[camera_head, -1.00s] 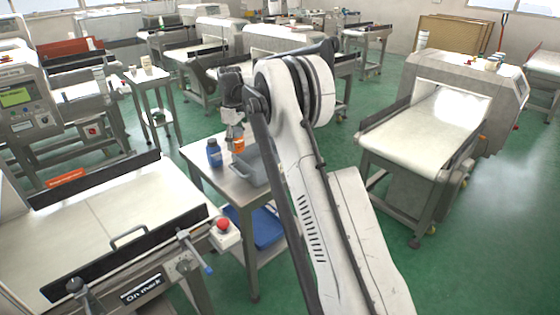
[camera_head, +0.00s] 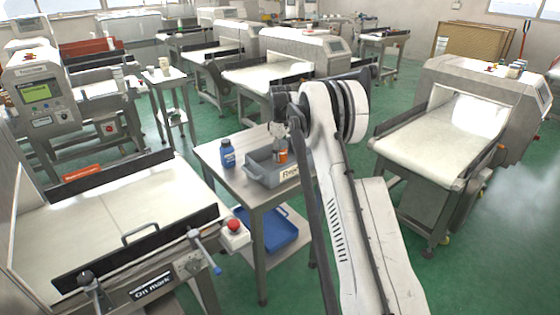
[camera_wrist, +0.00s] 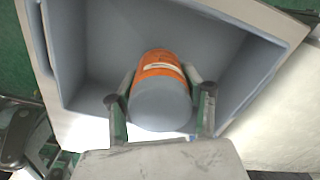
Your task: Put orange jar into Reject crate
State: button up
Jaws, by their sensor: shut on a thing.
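The orange jar (camera_head: 283,156) is held by my gripper (camera_head: 280,150) over the grey Reject crate (camera_head: 262,172). In the wrist view the orange jar (camera_wrist: 160,75) has a grey end facing the camera. The fingers of my gripper (camera_wrist: 160,108) close on it from both sides. The grey walls and floor of the crate (camera_wrist: 105,45) surround the jar in that view. The jar appears within the crate's opening; whether it touches the floor I cannot tell. Part of the crate's label shows, and my arm hides its right end.
A blue jar (camera_head: 228,153) stands on the metal table (camera_head: 222,174) left of the crate. A blue tray (camera_head: 268,230) sits on the lower shelf. A conveyor with a red button (camera_head: 234,226) is at the front left. Another conveyor (camera_head: 430,140) is at the right.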

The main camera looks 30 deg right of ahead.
jog(key=shift+f, duration=1.7)
jog(key=shift+f, duration=0.1)
jog(key=o, duration=1.2)
